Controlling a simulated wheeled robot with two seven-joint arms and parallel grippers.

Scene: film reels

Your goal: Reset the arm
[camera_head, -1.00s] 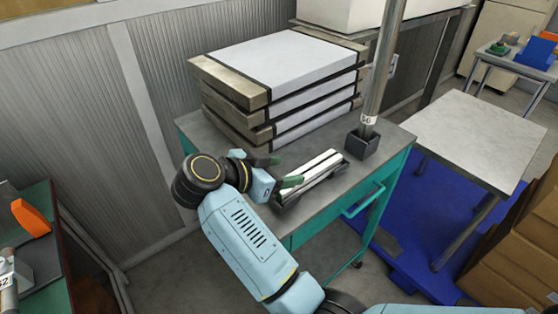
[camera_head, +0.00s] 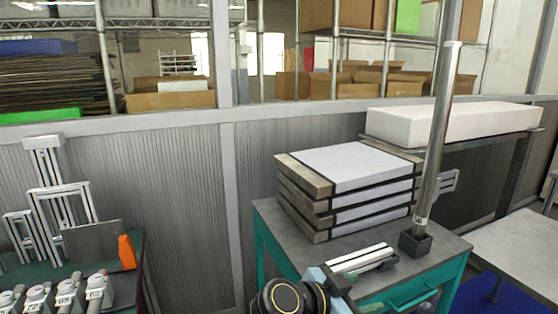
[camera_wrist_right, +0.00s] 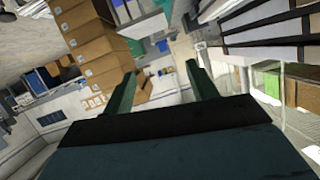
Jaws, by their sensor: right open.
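My right arm's dark wrist joint (camera_head: 283,298) shows at the bottom of the head view, in front of the teal cart. The right gripper is largely cut off or hidden there. In the right wrist view the right gripper (camera_wrist_right: 162,85) has its two green fingers wide apart with nothing between them. My left gripper is in no view.
The teal cart (camera_head: 268,222) holds a stack of flat packs (camera_head: 350,168), a metal post (camera_head: 437,140) in a dark base and silver bars (camera_head: 362,260). A green table (camera_head: 146,285) with metal frames stands left. A pale table (camera_head: 525,250) stands right.

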